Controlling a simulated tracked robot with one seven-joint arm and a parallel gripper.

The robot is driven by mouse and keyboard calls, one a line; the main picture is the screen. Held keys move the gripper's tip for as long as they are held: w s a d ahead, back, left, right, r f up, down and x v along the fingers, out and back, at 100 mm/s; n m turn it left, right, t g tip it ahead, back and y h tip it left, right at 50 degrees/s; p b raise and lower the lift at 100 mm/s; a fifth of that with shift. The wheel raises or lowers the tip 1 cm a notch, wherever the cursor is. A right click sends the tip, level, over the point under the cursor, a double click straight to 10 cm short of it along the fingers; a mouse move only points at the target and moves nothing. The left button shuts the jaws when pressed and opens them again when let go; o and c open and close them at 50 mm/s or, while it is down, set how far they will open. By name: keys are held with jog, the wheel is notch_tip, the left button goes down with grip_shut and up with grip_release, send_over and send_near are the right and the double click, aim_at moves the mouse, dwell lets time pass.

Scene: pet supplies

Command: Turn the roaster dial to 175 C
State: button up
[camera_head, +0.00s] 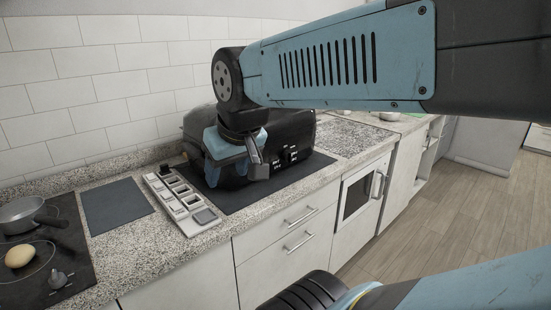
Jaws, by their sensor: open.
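The roaster (297,130) is a black, rounded appliance on the counter against the tiled wall. Small white-marked controls (290,155) show low on its front, but I cannot make out the dial's setting. My gripper (259,170) is open at the roaster's front, just left of these controls in the picture. It hides part of the roaster's front. I cannot tell whether the gripper touches the roaster or a dial.
The roaster stands on a dark mat (235,196). Left of it lie a pale tray with several compartments (204,216) and a grey mat (115,206). A pan (22,215) and an egg-like item (20,256) are on the hob at far left.

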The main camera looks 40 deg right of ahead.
jog(key=shift+o, duration=0.9)
jog(key=w+d+f+n+t+h, duration=0.1)
jog(key=w+d+n+t+h, duration=0.1)
jog(key=w+d, duration=0.9)
jog(key=w+n+h, duration=0.1)
jog(key=n, duration=0.1)
jog(key=shift+d+f+n+h, duration=0.2)
jog(key=shift+f+n+h, duration=0.1)
jog(key=shift+n, duration=0.1)
jog(key=w+d+f+n+t+h, duration=0.1)
jog(key=w+d+f+n, duration=0.1)
jog(key=w+d+n, duration=0.35)
jog(key=w+d+f+n+t, duration=0.2)
jog(key=d, duration=0.6)
jog(key=n+t+y, duration=0.2)
jog(key=n+t, duration=0.1)
jog(key=n, duration=0.5)
send_near(288, 157)
notch_tip(288, 157, up, 2)
jog(key=w+a, duration=0.2)
jog(key=s+d+f+n+t+y, duration=0.2)
jog(key=s+d+f+n+t, duration=0.3)
jog(key=s, duration=0.3)
jog(key=shift+n+g, duration=0.4)
jog(key=shift+n, duration=0.25)
jog(key=w, duration=1.4)
jog(key=shift+a+f, duration=0.15)
jog(key=shift+f, duration=0.05)
jog(key=c, duration=1)
jog(key=shift+c, duration=0.3)
